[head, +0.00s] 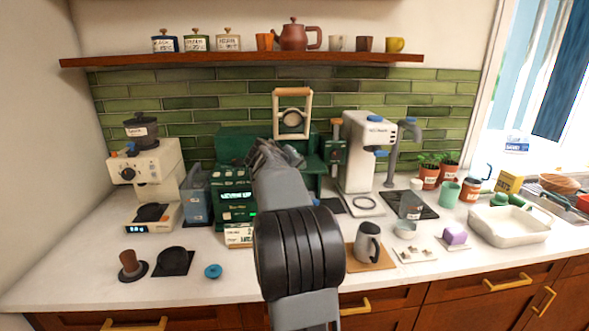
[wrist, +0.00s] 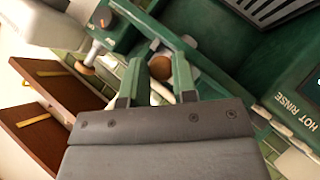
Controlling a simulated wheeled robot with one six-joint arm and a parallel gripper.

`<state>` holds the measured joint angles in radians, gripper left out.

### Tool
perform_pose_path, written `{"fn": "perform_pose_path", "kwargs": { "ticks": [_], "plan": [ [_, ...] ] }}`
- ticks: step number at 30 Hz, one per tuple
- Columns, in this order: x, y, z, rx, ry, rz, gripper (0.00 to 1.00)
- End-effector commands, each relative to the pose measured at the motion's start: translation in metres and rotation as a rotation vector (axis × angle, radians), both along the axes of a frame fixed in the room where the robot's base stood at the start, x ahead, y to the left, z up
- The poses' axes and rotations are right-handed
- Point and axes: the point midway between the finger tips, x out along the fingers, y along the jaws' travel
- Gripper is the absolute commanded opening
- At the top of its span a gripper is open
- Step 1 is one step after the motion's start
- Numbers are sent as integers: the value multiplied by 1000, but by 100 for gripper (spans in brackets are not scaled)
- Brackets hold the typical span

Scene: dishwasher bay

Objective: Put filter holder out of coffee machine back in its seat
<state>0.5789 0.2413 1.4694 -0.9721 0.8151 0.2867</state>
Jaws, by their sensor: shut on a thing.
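The green coffee machine (head: 236,140) stands at the back middle of the counter, largely hidden behind my arm in the head view. Its green body (wrist: 225,45) fills the upper right of the wrist view, with a dark grille and a "HOT RINSE" label. My gripper (head: 275,152) is in front of the machine. In the wrist view my gripper (wrist: 159,77) is shut on a brown rounded piece, seemingly the handle of the filter holder (wrist: 160,92). The rest of the holder is hidden, and I cannot tell whether it touches its seat.
A white machine (head: 365,150) stands close on the right, a cream grinder (head: 150,165) on the left. A grey jug (head: 368,243) and small dishes stand at the front right. A tamper (head: 130,265) and a blue lid (head: 213,271) lie front left. A wooden shelf (head: 240,58) hangs above.

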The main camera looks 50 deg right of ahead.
Motion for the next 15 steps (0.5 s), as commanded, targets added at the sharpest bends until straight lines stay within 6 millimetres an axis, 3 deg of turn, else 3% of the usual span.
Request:
{"fn": "perform_pose_path", "kwargs": {
  "ticks": [1, 2, 3, 11, 15],
  "plan": [
    [0, 0, 1, 0, -1, 1, 0],
    [0, 0, 1, 0, -1, 1, 27],
    [0, 0, 0, 0, 0, 0, 31],
    [0, 0, 0, 0, 0, 0, 56],
    [0, 0, 0, 0, 1, -1, 56]
  ]
}}
